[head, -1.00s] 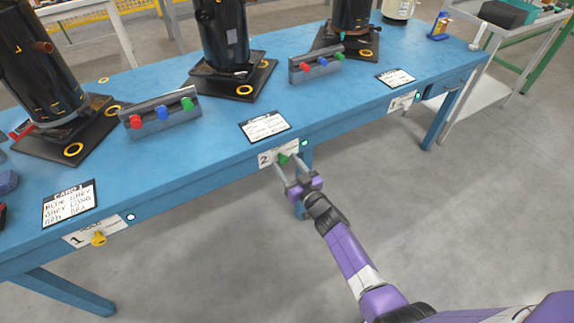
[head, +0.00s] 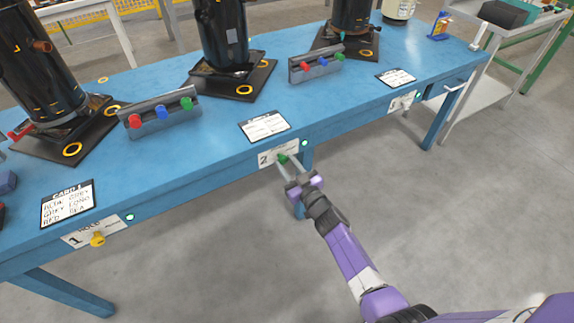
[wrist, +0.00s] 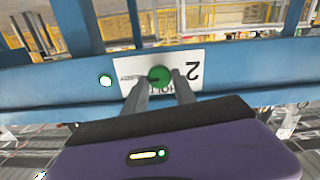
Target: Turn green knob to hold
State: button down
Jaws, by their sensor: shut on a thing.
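The green knob (head: 282,158) sits on the white plate (head: 277,155) marked 2, on the front edge of the blue table. In the wrist view the green knob (wrist: 159,77) lies between the tips of my two fingers, with the plate (wrist: 193,58) behind it, its 2 upside down. The plate carries "HOLD" lettering, partly hidden by the fingers. My gripper (head: 290,168) is shut on the green knob, reaching it from the front. It also shows in the wrist view (wrist: 159,88). Which mark the knob points to cannot be told.
A yellow knob (head: 97,239) is on plate 1 at the left. Small lit green lamps, one (head: 304,143) beside plate 2, line the table edge (head: 190,200). Black compressors and button boxes (head: 160,112) stand on top. The floor in front is clear.

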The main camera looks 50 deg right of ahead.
jog(key=n+b, duration=0.1)
jog(key=n, duration=0.3)
jog(key=shift+f, duration=0.1)
jog(key=n+b, duration=0.2)
jog(key=n, duration=0.2)
jog(key=shift+a, duration=0.1)
jog(key=n+b, duration=0.1)
jog(key=n, duration=0.3)
jog(key=shift+f+n, duration=0.1)
jog(key=shift+n, duration=0.2)
jog(key=shift+n+b, duration=0.85)
jog(key=shift+n, duration=1.05)
jog(key=shift+a, duration=0.1)
jog(key=c, duration=1)
grip_release()
jog(key=shift+c, duration=0.2)
jog(key=v, duration=0.7)
jog(key=shift+s, duration=0.35)
